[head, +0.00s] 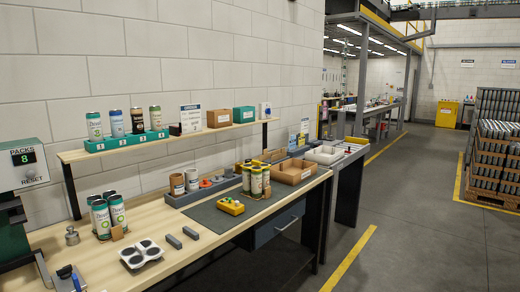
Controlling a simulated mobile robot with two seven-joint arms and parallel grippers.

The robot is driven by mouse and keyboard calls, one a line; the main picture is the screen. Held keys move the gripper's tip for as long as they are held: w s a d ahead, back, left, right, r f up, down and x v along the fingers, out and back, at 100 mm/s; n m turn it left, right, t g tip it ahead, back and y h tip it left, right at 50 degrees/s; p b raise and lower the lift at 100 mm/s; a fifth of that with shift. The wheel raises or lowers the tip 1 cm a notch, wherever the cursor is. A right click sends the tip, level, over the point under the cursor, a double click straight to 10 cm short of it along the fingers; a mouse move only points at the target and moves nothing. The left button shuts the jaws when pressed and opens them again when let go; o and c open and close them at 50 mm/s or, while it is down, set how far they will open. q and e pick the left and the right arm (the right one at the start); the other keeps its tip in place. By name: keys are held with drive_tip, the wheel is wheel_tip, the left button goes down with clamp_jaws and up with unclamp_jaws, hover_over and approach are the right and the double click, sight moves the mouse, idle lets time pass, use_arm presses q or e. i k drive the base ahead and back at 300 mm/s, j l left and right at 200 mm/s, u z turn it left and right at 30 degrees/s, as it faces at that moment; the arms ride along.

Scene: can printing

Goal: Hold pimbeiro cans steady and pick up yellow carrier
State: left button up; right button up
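A small yellow carrier-like piece (231,207) with small knobs on top lies on the dark mat (207,214) on the workbench. Another group of upright white and green cans (107,216) stands on the wood at the left, apart from the mat. Neither of my grippers shows in the head view.
A cardboard box (292,171) stands beyond the mat. A shelf (165,142) above holds several cans in a green rack. The mat's front part is clear.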

sight(255, 167)
drive_tip(key=i+l, duration=0.2)
drive_tip(key=i+l+u, duration=0.1)
drive_tip(key=l, duration=0.35)
drive_tip(key=i+l+u, duration=0.1)
drive_tip(key=i+l, duration=0.4)
drive_tip(key=l, duration=0.2)
drive_tip(key=i+l+u, duration=0.1)
drive_tip(key=l, duration=0.25)
drive_tip(key=i, duration=0.1)
